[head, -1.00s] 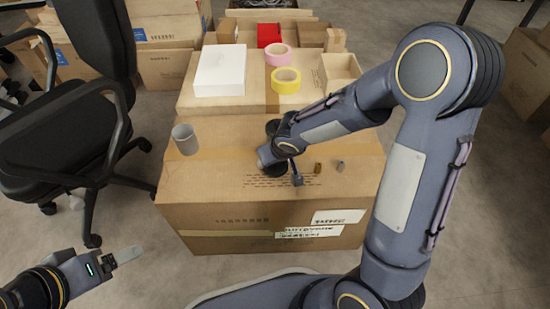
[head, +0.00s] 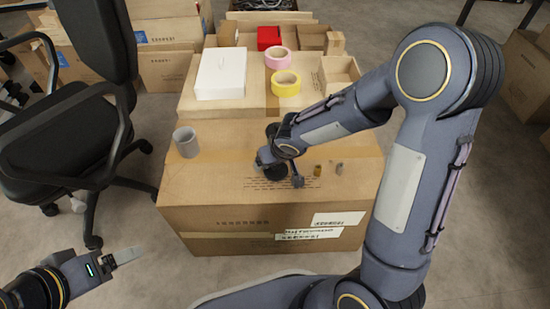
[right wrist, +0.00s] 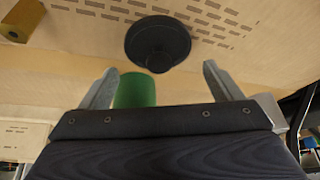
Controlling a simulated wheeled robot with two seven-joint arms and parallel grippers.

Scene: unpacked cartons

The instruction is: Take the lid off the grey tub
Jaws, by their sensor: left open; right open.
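A grey tub (head: 187,142) stands upright at the left of the near carton's top; its top looks hollow, with no clear lid on it. In the right wrist view, a black round disc with a knob (right wrist: 158,45) lies on the carton's printed top; I cannot tell whether it is a lid. My right gripper (right wrist: 158,72) is open, fingers apart, close to the disc. A green cylinder (right wrist: 136,90) shows between its fingers, partly hidden by the gripper's body. My left gripper (head: 118,261) is open and empty at the lower left, off the carton.
The near carton (head: 230,215) also bears a small brass-coloured piece (head: 318,169) and a small grey piece (head: 339,168). A black chair (head: 62,145) stands at left.

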